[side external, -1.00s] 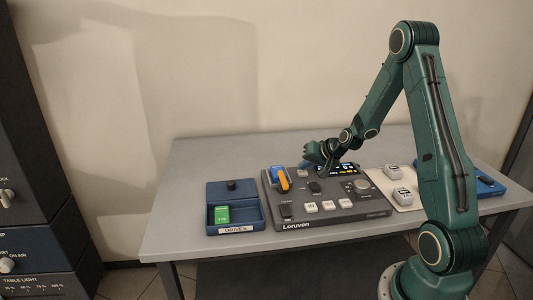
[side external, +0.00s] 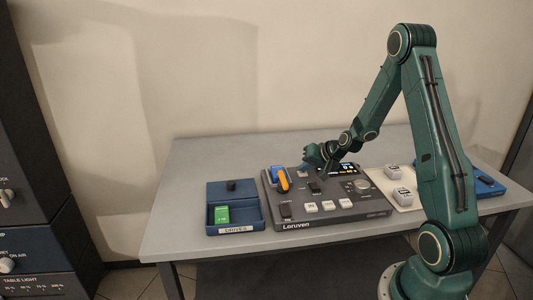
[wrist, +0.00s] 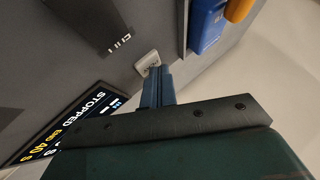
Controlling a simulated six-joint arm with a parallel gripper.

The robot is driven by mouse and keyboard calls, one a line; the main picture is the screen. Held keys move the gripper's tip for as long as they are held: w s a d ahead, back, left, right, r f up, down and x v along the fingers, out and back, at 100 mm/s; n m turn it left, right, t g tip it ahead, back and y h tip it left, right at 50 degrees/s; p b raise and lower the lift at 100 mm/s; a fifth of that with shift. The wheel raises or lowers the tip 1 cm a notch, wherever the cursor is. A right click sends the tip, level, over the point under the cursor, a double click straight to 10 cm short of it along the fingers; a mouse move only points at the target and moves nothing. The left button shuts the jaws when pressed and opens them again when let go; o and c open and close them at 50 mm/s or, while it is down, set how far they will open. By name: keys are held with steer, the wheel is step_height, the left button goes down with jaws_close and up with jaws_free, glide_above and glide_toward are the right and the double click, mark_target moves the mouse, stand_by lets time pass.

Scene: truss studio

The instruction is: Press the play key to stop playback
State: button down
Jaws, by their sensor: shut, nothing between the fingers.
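The dark grey Loruven deck (side external: 270,205) sits on the table. Its small screen (side external: 349,169) also shows in the wrist view (wrist: 72,122), where it reads "STOPPED". A small pale key (wrist: 147,62) with an unclear mark lies just past my fingertips in the wrist view. I cannot tell whether that is the play key. My gripper (side external: 308,166) is over the back of the deck, shut and empty. Its blue fingers (wrist: 157,76) lie together beside the pale key. I cannot tell whether they touch it.
Left of the deck is a blue tray (side external: 262,222) with a green drive (side external: 222,215). A blue block with an orange lever (side external: 284,181) stands at the deck's left. A pale pad (side external: 408,205) with grey blocks is right.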

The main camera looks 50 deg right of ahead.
mark_target(305, 174)
steer(key=shift+r, duration=0.1)
stand_by(0.3)
steer(key=shift+r, duration=0.7)
steer(key=shift+r, duration=0.1)
steer(key=shift+r, duration=2.45)
